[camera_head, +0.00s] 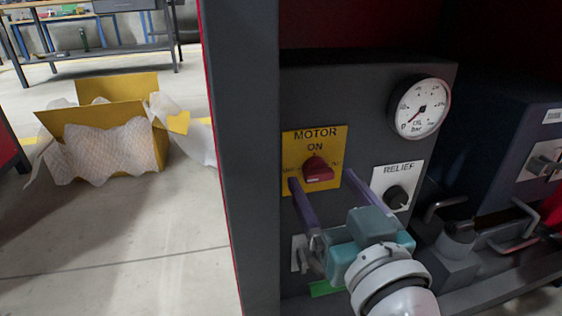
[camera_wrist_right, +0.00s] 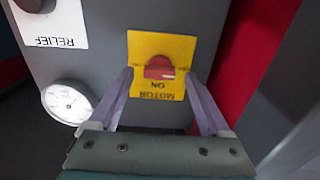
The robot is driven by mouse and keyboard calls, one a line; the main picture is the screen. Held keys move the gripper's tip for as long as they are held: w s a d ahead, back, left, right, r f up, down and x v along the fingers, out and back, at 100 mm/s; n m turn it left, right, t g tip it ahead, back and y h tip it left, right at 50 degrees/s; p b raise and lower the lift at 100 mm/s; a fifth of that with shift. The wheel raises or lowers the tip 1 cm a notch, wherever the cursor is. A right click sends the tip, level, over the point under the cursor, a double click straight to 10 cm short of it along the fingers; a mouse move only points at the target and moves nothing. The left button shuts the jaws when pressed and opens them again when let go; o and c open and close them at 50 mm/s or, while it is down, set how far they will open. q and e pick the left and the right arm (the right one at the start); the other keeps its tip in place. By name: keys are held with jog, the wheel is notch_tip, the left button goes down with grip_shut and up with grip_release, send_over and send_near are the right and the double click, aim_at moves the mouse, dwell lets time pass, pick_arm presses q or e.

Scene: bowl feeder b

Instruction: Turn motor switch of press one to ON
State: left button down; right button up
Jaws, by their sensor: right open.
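The red motor switch (camera_head: 318,170) sits on a yellow plate (camera_head: 299,148) marked MOTOR and ON, on the dark grey press panel. In the right wrist view the red switch (camera_wrist_right: 159,68) is on the yellow plate (camera_wrist_right: 145,42), seen upside down. My right gripper (camera_head: 320,178) is open, its two purple fingers pointing at the panel, one either side of the plate. In the right wrist view the fingers of the right gripper (camera_wrist_right: 160,75) stand apart with the switch between them, not clasped. My left gripper is not in view.
An oil gauge (camera_head: 419,107) and a RELIEF knob (camera_head: 397,197) are right of the plate. A dark upright post (camera_head: 245,150) stands left of the panel. A yellow box with wrapping (camera_head: 110,142) lies on the open floor at left.

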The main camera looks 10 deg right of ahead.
jog(key=shift+w, duration=0.4)
jog(key=shift+c, duration=0.4)
grip_shut()
